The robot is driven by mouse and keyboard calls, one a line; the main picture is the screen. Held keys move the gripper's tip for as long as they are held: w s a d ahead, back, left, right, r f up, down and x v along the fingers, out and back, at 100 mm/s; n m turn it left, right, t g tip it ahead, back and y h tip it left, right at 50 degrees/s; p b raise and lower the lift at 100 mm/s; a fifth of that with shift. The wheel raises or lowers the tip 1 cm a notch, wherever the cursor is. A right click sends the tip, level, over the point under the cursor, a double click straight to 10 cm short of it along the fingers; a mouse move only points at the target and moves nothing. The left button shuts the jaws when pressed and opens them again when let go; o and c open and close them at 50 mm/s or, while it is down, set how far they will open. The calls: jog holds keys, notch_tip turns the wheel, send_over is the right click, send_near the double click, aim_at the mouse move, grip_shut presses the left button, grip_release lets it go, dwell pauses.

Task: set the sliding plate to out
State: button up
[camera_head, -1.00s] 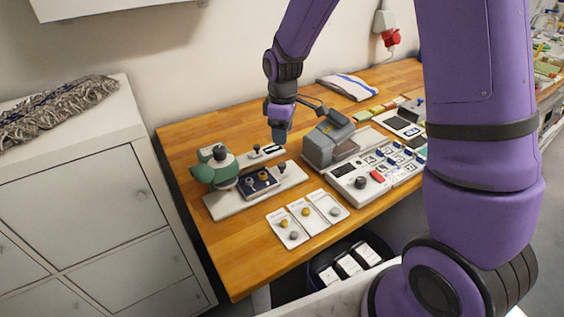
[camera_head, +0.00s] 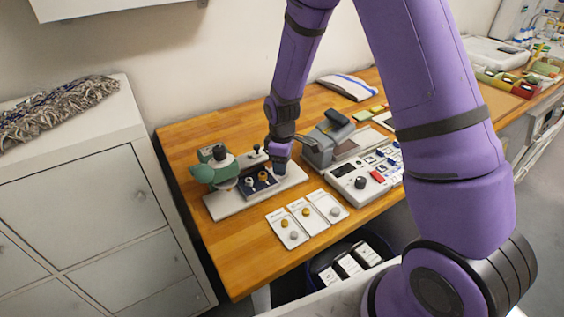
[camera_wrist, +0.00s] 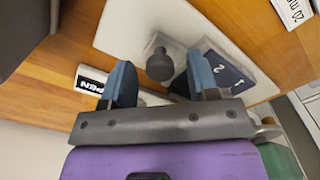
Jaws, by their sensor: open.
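The button press, a green and grey device (camera_head: 215,170), stands on a pale base (camera_head: 228,208) at the left of the wooden bench. A dark blue plate (camera_head: 262,184) with small knobs lies on this base; in the wrist view a blue plate (camera_wrist: 228,72) shows the marks 1 and 2. My gripper (camera_head: 279,160) is low over the base's right end. In the wrist view my gripper (camera_wrist: 161,80) is open, with a dark round knob (camera_wrist: 160,64) between and just beyond its fingertips. I cannot tell whether either finger touches the knob.
A grey lidded machine (camera_head: 322,142) stands right of my gripper, beside a control panel (camera_head: 362,182). White cards (camera_head: 306,216) with round pieces lie in front. In the wrist view a label (camera_wrist: 90,82) reading "PEN", partly hidden, lies by the left finger.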

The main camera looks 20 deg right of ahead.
grip_shut()
jog(key=shift+w+d, duration=0.25)
jog(key=shift+d, duration=0.85)
jog(key=shift+w+d, duration=0.2)
jog(key=shift+d, duration=0.85)
grip_release()
jog(key=shift+d, duration=0.15)
notch_tip(320, 180, up, 11)
jog(key=shift+f, duration=0.1)
